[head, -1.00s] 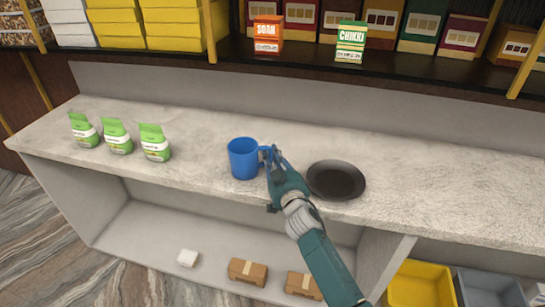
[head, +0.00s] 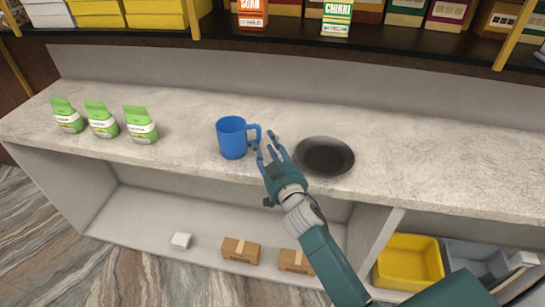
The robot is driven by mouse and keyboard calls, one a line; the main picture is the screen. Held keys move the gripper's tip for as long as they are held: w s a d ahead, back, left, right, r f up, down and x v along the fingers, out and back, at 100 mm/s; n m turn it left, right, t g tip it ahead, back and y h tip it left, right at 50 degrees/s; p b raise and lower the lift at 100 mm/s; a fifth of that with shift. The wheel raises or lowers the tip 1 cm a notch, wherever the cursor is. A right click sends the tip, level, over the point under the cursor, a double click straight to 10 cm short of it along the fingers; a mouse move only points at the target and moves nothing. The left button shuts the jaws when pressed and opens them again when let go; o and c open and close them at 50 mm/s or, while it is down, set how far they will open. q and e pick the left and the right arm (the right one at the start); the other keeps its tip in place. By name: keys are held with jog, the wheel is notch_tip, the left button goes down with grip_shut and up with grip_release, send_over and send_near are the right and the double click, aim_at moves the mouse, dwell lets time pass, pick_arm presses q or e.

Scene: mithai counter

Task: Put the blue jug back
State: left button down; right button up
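The blue jug (head: 231,139) stands upright on the pale counter (head: 400,165), its handle pointing right. My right gripper (head: 268,145) is at the jug's handle side, just in front and to the right of it. Its fingers are spread with nothing held between them. One fingertip appears very close to the handle; I cannot tell whether it touches. A dark round plate (head: 324,157) lies on the counter just right of the gripper. My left gripper is not in view.
Several green-and-white packets, including one nearest the jug (head: 140,126), stand at the left. A shelf with an orange box (head: 252,14) and a green box (head: 336,18) is behind.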

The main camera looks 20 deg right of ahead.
jog(key=s, duration=0.6)
jog(key=shift+a+b, duration=0.2)
jog(key=shift+b, duration=0.15)
